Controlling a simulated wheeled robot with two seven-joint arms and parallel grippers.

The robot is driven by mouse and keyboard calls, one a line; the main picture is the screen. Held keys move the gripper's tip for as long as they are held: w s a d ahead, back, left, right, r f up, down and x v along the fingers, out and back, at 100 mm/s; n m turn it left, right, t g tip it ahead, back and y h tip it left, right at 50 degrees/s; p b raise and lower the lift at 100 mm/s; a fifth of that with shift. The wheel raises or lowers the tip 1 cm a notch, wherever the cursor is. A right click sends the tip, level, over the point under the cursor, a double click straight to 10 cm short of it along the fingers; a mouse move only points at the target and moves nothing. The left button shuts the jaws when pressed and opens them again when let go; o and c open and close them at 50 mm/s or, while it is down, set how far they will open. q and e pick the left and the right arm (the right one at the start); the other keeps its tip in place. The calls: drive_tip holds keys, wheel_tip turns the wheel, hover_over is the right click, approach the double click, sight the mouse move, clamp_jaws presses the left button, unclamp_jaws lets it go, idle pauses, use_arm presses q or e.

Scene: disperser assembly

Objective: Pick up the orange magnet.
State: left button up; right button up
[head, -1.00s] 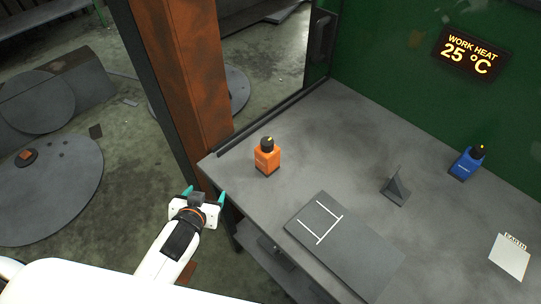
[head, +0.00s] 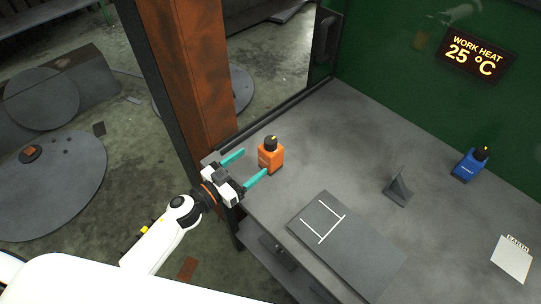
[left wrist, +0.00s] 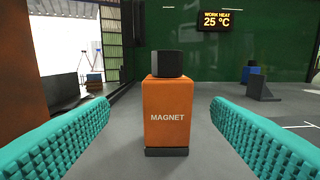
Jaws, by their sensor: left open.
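The orange magnet (head: 270,157) stands upright near the left corner of the grey table, with a black knob on top. In the left wrist view the magnet (left wrist: 168,112) is centred, its "MAGNET" label facing me. My left gripper (head: 246,168) is open, its teal fingers pointing at the magnet. In the left wrist view the fingers (left wrist: 162,132) lie one on each side of the magnet's line, with clear gaps and nothing between the tips in the head view. My right gripper is not in view.
A blue bottle-like block (head: 467,165) stands at the back right of the table. A dark angled bracket (head: 398,188) and a raised grey plate with white lines (head: 345,250) are right of the magnet. A white "EARTH" card (head: 512,260) lies far right. A rusty post (head: 190,70) rises behind the gripper.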

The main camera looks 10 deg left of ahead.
sight(262, 155)
use_arm(q)
drive_tip(key=x, duration=0.4)
drive_tip(key=shift+w+d, duration=0.2)
drive_tip(key=shift+w, duration=0.05)
drive_tip(key=x, duration=0.5)
drive_tip(key=shift+s+d+p, duration=0.15)
drive_tip(key=shift+d+p, duration=0.15)
drive_tip(key=shift+d, duration=0.05)
drive_tip(key=c, duration=1.4)
drive_tip(key=shift+r, duration=0.1)
clamp_jaws()
